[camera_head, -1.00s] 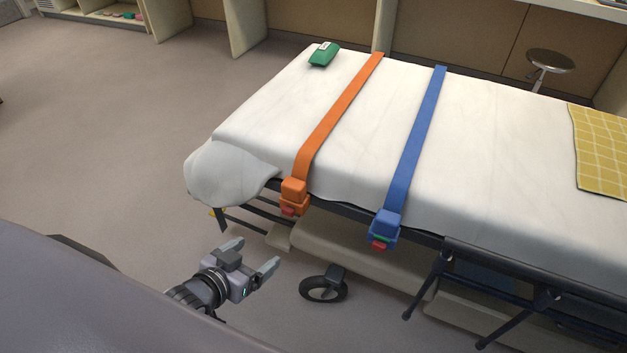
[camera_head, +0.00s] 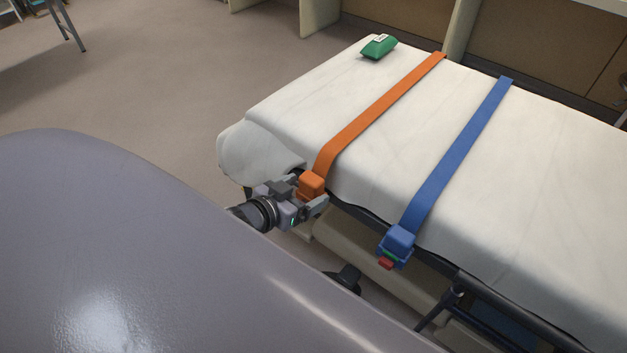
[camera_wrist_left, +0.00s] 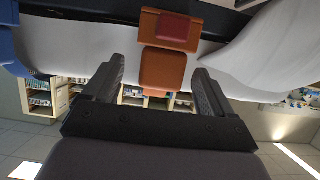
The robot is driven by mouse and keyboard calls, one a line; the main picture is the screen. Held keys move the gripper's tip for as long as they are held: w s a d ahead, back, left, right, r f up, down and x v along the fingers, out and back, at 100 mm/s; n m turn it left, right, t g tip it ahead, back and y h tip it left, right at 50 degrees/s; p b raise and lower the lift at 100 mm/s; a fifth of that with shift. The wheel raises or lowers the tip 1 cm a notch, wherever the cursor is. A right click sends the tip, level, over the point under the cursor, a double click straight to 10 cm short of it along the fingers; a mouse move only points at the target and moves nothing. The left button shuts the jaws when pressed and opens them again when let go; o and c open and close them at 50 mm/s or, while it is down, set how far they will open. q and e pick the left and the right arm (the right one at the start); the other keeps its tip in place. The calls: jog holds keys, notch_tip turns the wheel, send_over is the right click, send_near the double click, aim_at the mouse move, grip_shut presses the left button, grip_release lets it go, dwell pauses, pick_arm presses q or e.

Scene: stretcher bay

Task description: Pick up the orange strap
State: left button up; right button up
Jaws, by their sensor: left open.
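The orange strap (camera_head: 378,112) lies across the white-sheeted stretcher. Its orange buckle end (camera_head: 312,183) hangs over the near edge. My left gripper (camera_head: 306,190) is at this buckle, open, partly covering its lower part in the head view. In the left wrist view the orange buckle (camera_wrist_left: 163,68), with a red button (camera_wrist_left: 173,27), sits between and beyond the two spread fingers (camera_wrist_left: 163,92), with gaps on both sides. The fingers are not closed on it. My right gripper is in no view.
A blue strap (camera_head: 458,150) with a blue buckle (camera_head: 398,243) crosses the stretcher (camera_head: 330,120) to the right of the orange one. A green box (camera_head: 378,46) lies at the far left corner. A dark wheel part (camera_head: 346,279) shows below the near edge.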

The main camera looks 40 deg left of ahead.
aim_at(317, 181)
pick_arm(q)
jog(key=shift+r+x, duration=0.2)
jog(key=shift+x, duration=1.2)
jog(key=shift+r+x, duration=0.15)
jog(key=shift+x, duration=1.2)
jog(key=shift+w+a, duration=0.15)
jog(key=c, duration=1.1)
